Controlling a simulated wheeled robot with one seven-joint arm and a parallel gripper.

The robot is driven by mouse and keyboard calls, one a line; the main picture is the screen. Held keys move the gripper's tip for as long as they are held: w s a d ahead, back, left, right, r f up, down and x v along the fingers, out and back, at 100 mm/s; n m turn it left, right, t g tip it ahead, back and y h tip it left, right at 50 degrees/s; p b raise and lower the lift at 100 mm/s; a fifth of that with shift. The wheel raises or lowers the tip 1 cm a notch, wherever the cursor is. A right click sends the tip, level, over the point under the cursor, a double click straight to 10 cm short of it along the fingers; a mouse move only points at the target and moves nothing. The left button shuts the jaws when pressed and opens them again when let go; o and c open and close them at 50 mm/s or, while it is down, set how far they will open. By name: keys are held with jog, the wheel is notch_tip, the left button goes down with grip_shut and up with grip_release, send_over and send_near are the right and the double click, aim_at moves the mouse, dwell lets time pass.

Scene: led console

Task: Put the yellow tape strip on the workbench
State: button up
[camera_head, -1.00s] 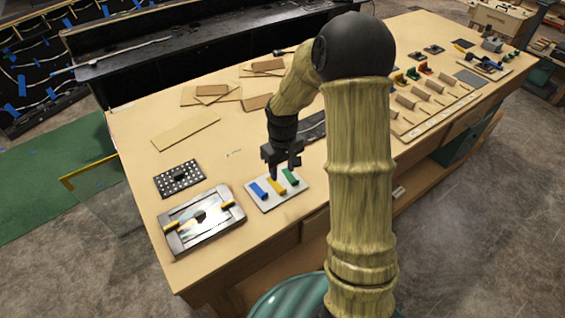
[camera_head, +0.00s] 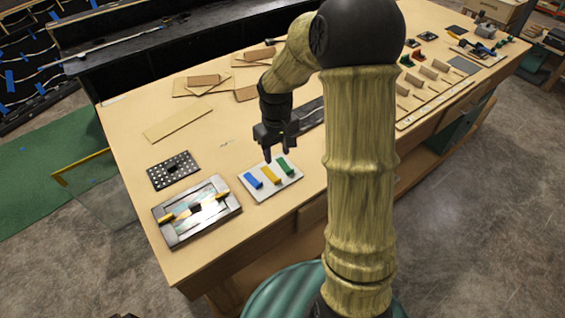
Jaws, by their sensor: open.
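The yellow tape strip (camera_head: 271,175) lies on a white plate (camera_head: 258,196), between a blue strip (camera_head: 253,181) and a green strip (camera_head: 285,166). The plate rests on the wooden workbench (camera_head: 185,265) near its front edge. My gripper (camera_head: 275,158) points down above the back part of the plate. It is open, with nothing seen between its fingers. The fingers appear above and behind the yellow and green strips; their exact height is hard to tell.
A framed metal fixture (camera_head: 197,210) with yellow handles lies left of the plate, and a black perforated block (camera_head: 173,171) lies behind it. Thin boards (camera_head: 178,123) lie farther back. Slotted wooden racks (camera_head: 432,92) stand at the right. Bare bench shows left of my gripper.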

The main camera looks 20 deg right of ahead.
jog(key=s+r+m+t, duration=0.1)
jog(key=s, duration=0.6)
jog(key=s+a+r+m+t, duration=0.1)
jog(key=s+r+m, duration=0.1)
jog(key=s, duration=0.5)
jog(key=shift+s+a+r, duration=0.25)
jog(key=shift+s, duration=0.15)
jog(key=shift+s, duration=0.1)
